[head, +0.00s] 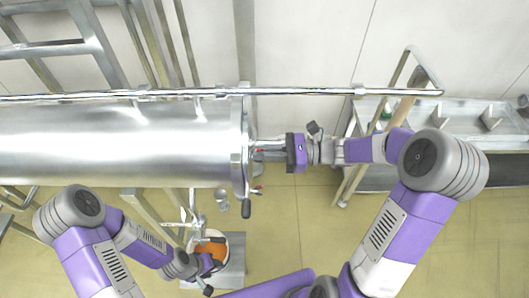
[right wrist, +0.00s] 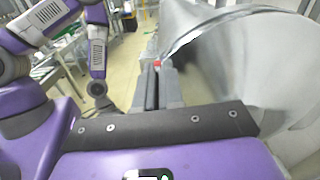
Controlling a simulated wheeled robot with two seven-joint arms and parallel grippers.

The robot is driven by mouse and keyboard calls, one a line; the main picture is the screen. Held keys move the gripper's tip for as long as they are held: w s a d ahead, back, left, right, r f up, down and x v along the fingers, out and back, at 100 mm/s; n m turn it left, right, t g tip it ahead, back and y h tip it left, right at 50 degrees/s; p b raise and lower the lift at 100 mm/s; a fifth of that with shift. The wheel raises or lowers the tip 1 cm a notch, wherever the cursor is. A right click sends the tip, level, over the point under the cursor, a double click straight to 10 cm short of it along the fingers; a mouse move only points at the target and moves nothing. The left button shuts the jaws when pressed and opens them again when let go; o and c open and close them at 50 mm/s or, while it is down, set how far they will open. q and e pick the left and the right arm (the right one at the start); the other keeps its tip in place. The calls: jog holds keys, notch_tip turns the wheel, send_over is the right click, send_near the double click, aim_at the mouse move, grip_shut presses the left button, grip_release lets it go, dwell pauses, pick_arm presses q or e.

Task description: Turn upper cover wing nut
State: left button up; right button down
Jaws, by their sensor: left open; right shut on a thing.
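The large metal cylinder (head: 120,145) lies across the left of the head view, with a flanged cover (head: 239,150) at its right end. My right gripper (head: 258,151) reaches the cover from the right and is shut on a small fitting with red on it, likely the wing nut. The fingers hide most of it. In the right wrist view a red bit (right wrist: 157,64) shows at the tips of the right gripper (right wrist: 160,82). A dark handle (head: 246,208) hangs below the cover. My left gripper (head: 216,260) is low, in front of the cylinder; its fingers are hard to see.
A container with orange contents (head: 211,250) stands on a metal stand (head: 235,272) by my left gripper. A shiny rail (head: 300,91) runs above the cylinder. A step ladder (head: 375,125) stands at the right.

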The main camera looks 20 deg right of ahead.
jog(key=shift+s+a+f+n+b, duration=0.1)
jog(key=shift+s+f+n+b, duration=0.2)
jog(key=shift+n+b, duration=3.15)
jog(key=shift+s+a+f+n+b, duration=0.15)
jog(key=shift+f+n+b, duration=0.1)
jog(key=shift+n+b, duration=3.1)
jog(key=shift+s+d+f+n+b, duration=0.1)
jog(key=shift+s+f+n+b, duration=0.2)
jog(key=shift+n+b, duration=3.15)
jog(key=shift+m+b, duration=1.1)
jog(key=shift+m, duration=0.05)
jog(key=c, duration=1.3)
grip_release()
jog(key=shift+o, duration=0.2)
jog(key=p+v, duration=0.1)
jog(key=v, duration=0.6)
jog(key=shift+d, duration=0.25)
